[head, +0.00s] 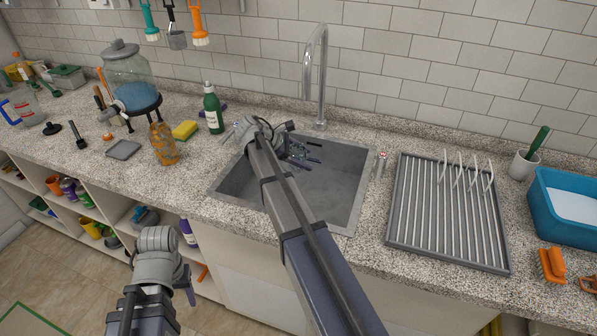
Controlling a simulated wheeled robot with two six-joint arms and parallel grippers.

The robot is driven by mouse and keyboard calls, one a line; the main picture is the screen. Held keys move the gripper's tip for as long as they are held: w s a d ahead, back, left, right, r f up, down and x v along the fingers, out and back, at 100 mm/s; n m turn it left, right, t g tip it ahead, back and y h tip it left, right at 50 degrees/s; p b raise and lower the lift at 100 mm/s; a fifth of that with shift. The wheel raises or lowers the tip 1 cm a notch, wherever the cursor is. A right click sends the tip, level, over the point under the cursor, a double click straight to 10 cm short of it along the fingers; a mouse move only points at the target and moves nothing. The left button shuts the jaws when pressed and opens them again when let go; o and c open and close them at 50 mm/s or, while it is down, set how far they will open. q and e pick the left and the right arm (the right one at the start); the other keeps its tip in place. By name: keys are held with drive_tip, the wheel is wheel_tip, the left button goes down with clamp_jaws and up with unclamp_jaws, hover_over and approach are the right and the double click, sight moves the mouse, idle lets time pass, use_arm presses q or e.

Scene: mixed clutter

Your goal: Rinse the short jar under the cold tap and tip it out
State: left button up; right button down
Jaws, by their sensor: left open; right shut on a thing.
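The steel sink (345,205) is set in the speckled counter, with a tall curved spout (322,75) behind it. A tap handle with a red mark (380,163) stands at the sink's right edge; I see no cold handle, and my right arm covers part of the left side. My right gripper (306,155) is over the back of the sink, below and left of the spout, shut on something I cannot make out. I cannot clearly pick out the short jar. An amber patterned vessel (163,143) stands upright left of the sink. My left gripper (190,285) is open, low in front of the counter.
A yellow sponge (185,130) and a green bottle (212,110) stand left of the sink. A grey drying rack (447,210) and a blue tub (560,205) are to the right. A large glass dispenser (128,78) is at the back left. Open shelves lie below.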

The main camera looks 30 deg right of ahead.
drive_tip(key=shift+w+d+f+n+g+y, duration=0.1)
drive_tip(key=shift+w+d+n+g+y, duration=0.15)
drive_tip(key=shift+w+g, duration=0.2)
drive_tip(key=shift+w+d+f+n+g+y, duration=0.1)
drive_tip(key=shift+w+d+n+g+y, duration=0.15)
drive_tip(key=shift+w+g, duration=0.15)
drive_tip(key=shift+r, duration=0.1)
idle(0.7)
